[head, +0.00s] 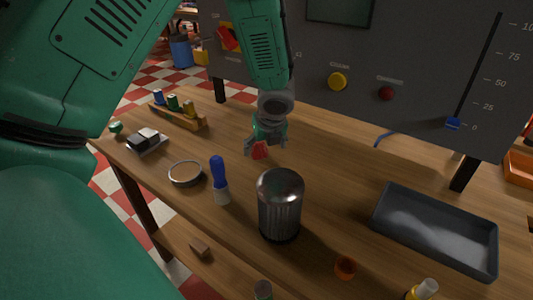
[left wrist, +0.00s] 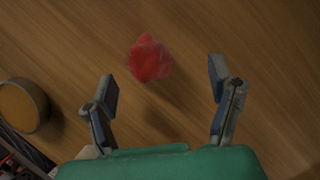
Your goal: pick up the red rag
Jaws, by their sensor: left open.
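The red rag (left wrist: 151,59) is a small crumpled piece on the wooden table top, ahead of and between my left fingers in the left wrist view. In the head view a bit of the red rag (head: 259,150) shows just below my left gripper (head: 262,145), which hides the rest of it. My left gripper (left wrist: 163,88) is open, pointing down at the table, with nothing between its fingers. I cannot tell the exact gap between fingertips and rag. My right gripper is not in view.
On the table (head: 330,165) stand a dark metal cylinder (head: 280,208), a blue-handled brush (head: 219,180), a round dish (head: 185,174) and a grey tray (head: 436,230). A grey panel (head: 400,70) with knobs rises behind. The table is clear right of my left gripper.

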